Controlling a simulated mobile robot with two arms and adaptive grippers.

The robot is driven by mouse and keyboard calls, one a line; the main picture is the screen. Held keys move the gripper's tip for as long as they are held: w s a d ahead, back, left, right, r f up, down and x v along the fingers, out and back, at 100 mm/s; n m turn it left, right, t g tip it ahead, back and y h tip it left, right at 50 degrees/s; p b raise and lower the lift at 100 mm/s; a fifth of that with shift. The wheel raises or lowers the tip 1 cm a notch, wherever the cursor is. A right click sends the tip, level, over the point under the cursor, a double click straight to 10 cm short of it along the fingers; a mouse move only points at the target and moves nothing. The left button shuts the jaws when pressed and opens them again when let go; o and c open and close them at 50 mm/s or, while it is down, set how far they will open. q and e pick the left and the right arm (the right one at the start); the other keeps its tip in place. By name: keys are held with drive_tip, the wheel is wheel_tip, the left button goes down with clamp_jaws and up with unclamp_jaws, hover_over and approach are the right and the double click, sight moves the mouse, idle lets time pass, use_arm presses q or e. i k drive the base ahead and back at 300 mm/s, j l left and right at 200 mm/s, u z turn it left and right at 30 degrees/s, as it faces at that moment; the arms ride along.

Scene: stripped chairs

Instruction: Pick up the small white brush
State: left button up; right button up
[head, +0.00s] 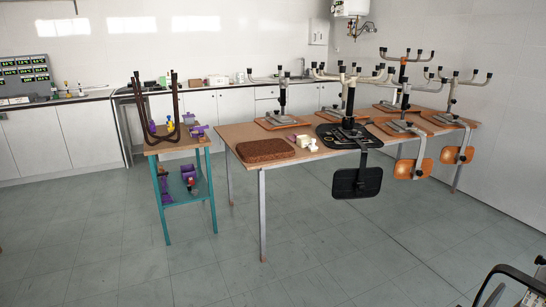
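No small white brush can be made out for certain. Small white and cream items (309,145) lie on the long wooden table (235,133), between a brown cushion and a black upturned chair. They are too small to tell whether one is a brush. Neither of my grippers shows in the head view.
The brown cushion (265,150) lies at the table's near left. Upturned chairs, one black (357,182), fill its middle and right. A teal-legged stand (165,204) holds purple items. A black-armed chair (510,275) is at bottom right. The tiled floor (150,265) in front is clear.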

sight(313, 148)
drive_tip(key=i, duration=2.15)
